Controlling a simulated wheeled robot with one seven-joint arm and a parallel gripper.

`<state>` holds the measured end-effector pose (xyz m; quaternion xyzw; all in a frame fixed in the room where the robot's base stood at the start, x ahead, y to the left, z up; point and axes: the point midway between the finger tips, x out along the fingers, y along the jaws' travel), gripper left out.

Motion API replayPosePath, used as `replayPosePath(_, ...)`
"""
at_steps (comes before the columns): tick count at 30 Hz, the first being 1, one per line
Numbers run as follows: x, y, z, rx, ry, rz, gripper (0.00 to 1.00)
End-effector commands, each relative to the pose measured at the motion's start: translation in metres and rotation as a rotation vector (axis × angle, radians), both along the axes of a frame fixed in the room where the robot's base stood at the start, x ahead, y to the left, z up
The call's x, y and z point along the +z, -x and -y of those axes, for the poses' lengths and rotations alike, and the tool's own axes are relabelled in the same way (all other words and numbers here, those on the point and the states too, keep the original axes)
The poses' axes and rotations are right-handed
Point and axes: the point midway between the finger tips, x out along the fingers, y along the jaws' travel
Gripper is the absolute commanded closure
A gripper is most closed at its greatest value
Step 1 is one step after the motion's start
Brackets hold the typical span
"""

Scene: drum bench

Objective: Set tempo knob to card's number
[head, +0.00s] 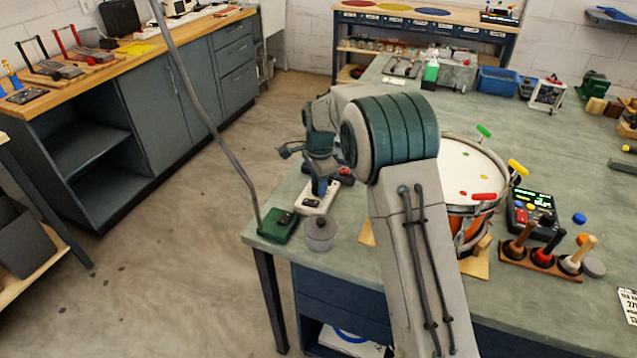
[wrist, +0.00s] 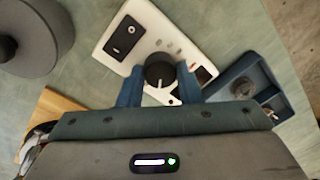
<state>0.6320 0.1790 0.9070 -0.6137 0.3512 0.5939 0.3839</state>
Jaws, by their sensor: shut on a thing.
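The tempo knob (wrist: 159,71) is black and round with a white mark. It sits on a white box (wrist: 137,18) that also bears a black switch and a row of small marks. In the wrist view my gripper (wrist: 159,84) has its two blue fingers on either side of the knob, shut on it. In the head view my gripper (head: 321,187) reaches down to the white box (head: 312,203), and the knob is hidden there. A white card (head: 628,303) is cut off at the right edge; its print is too small to read surely.
A grey lidded pot (head: 320,236) and a green box (head: 278,226) with a cable stand near the white box. A blue tray (wrist: 273,97) lies right of it in the wrist view. A drum (head: 470,165) and a mallet rack (head: 540,262) stand to the right.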

Motion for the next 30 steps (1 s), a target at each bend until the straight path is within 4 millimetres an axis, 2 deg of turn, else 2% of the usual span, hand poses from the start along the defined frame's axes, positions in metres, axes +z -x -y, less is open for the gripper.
replayPosePath(10, 0.000, 0.000, 0.000, -0.002, 0.000, 0.001, 0.91)
replayPosePath(11, 0.000, -0.001, 0.000, -0.002, 0.000, 0.001, 0.66)
replayPosePath(13, 0.000, 0.000, 0.000, -0.002, 0.000, 0.001, 0.47)
replayPosePath(23, 0.002, 0.000, 0.000, -0.001, 0.000, 0.001, 0.47)
replayPosePath(26, 0.012, -0.001, 0.000, -0.001, -0.001, 0.004, 0.47)
replayPosePath(30, 0.038, 0.001, 0.001, -0.001, -0.001, 0.005, 0.47)
